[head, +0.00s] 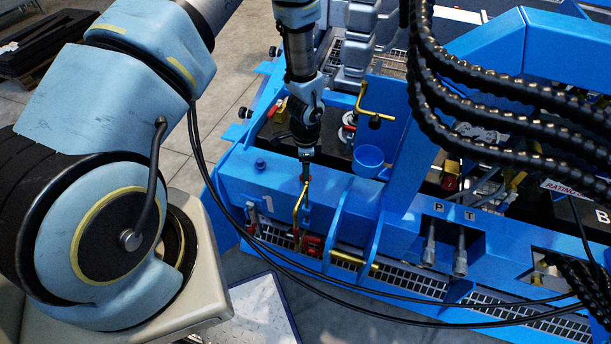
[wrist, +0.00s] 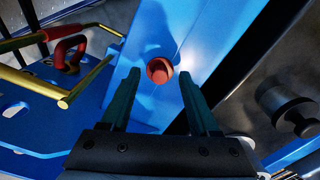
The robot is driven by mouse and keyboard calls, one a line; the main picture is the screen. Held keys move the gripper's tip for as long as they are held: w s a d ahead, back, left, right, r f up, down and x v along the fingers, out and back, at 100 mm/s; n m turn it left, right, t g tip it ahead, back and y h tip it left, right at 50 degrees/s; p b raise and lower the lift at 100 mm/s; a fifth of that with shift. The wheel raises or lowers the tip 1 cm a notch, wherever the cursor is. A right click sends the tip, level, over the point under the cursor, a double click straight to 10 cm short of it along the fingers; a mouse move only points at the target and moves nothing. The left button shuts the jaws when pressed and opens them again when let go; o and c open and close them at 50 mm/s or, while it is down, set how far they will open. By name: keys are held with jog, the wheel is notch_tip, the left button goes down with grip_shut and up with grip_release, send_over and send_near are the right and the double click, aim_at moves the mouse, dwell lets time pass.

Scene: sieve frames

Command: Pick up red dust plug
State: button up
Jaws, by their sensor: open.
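The red dust plug (wrist: 160,70) is a small round red piece on the blue beam (wrist: 150,28) in the wrist view. It lies ahead of and between the two finger tips of my gripper (wrist: 161,75), and the fingers do not appear to touch it. The gripper is open, with a dark green finger on each side. In the head view my gripper (head: 305,172) points down over the blue frame beam (head: 240,172). The plug is mostly hidden under it there, with at most a small red spot showing.
A yellow bar handle (wrist: 38,86) and a red shackle-like part (wrist: 70,50) stand left of the gripper. A dark round knob (wrist: 293,108) is at the right. A blue cup (head: 369,160) stands right of the arm, and black hoses (head: 500,115) hang further right.

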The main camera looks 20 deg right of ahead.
jog(key=shift+f, duration=0.15)
grip_shut()
dwell(0.4)
